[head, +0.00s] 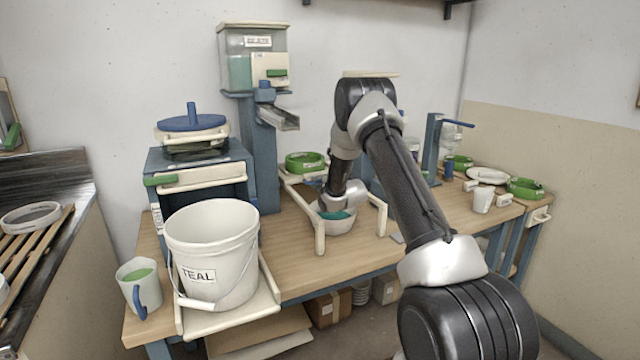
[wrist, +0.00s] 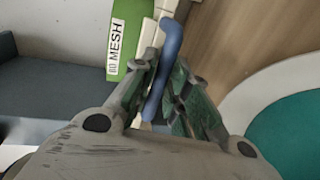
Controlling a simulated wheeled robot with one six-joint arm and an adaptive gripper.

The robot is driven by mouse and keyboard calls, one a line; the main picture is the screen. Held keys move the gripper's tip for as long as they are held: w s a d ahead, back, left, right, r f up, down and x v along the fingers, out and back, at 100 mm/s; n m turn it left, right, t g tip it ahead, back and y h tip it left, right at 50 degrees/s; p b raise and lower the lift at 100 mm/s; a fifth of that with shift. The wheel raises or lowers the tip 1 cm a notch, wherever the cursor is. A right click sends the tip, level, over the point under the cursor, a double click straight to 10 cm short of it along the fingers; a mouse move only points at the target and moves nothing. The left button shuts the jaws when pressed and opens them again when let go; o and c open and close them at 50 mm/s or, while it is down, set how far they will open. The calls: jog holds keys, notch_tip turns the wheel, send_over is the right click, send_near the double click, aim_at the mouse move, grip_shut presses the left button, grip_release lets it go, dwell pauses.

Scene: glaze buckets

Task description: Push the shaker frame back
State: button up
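The cream shaker frame (head: 320,236) stands on the wooden bench, with its rails running beside a bowl of teal glaze (head: 335,215). A green sieve (head: 305,162) with a white label sits at the frame's back. In the wrist view the green sieve's label (wrist: 115,50) reads MESH, and a blue handle (wrist: 171,45) passes between the fingertips of my gripper (wrist: 165,75). The fingers are closed in on the handle from both sides. The glaze bowl (wrist: 285,135) is at the right there. In the head view my arm hides the fingers and handle.
A white bucket marked TEAL (head: 215,252) and a mug (head: 139,286) stand at the bench's left front. A blue dispenser column (head: 262,150) rises behind. A white cup (head: 483,200), plate (head: 487,175) and green sieve (head: 525,188) are at the right. Bare bench shows front centre.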

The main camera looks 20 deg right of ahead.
jog(key=shift+o, duration=0.8)
jog(key=s+r, duration=0.2)
jog(key=s, duration=0.9)
jog(key=shift+s+d+r, duration=0.15)
jog(key=shift+s, duration=0.25)
jog(key=shift+r, duration=0.1)
jog(key=s+a+r+m+g+h, duration=0.1)
jog(key=s+a+r+m+g, duration=0.15)
jog(key=s+r+m, duration=0.4)
jog(key=s+a+r+m+g+h, duration=0.1)
jog(key=s+a+r+m+g, duration=0.15)
jog(key=s+r, duration=0.75)
jog(key=s+a+r+m+g, duration=0.1)
jog(key=s+a+m+g, duration=0.1)
jog(key=s, duration=1.4)
jog(key=s+a+m+g+y, duration=0.1)
jog(key=s+m+g, duration=0.3)
jog(key=s, duration=1.2)
jog(key=a+m, duration=0.1)
jog(key=m, duration=0.2)
jog(key=shift+a+r+g, duration=0.25)
jog(key=shift+r+g, duration=0.05)
jog(key=shift+r, duration=0.05)
